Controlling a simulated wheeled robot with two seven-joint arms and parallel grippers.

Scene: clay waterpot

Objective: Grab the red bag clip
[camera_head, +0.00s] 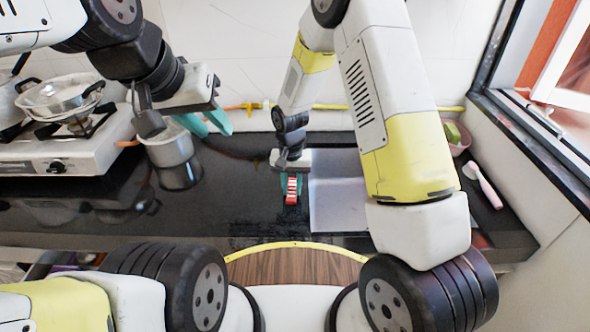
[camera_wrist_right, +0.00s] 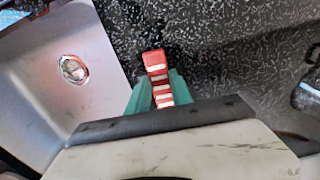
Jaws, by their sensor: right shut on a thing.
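The red bag clip (camera_head: 291,190) with pale stripes is between the teal fingers of my right gripper (camera_head: 291,188), over the dark counter just left of the sink. In the right wrist view the clip (camera_wrist_right: 157,75) sticks out beyond the fingertips (camera_wrist_right: 158,92), which are shut on its sides. Its lower end is hidden by the gripper body. I cannot tell whether the clip touches the counter. My left gripper (camera_head: 211,122) is at the upper left, its teal fingers apart and empty, beside a metal pot.
The dark counter (camera_head: 232,200) is mostly clear around the clip. A metal sink (camera_head: 338,208) lies just right of it; its drain (camera_wrist_right: 73,68) shows in the right wrist view. A stove (camera_head: 62,145) and a metal pot (camera_head: 168,148) stand left. A pink-handled brush (camera_head: 484,187) lies right.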

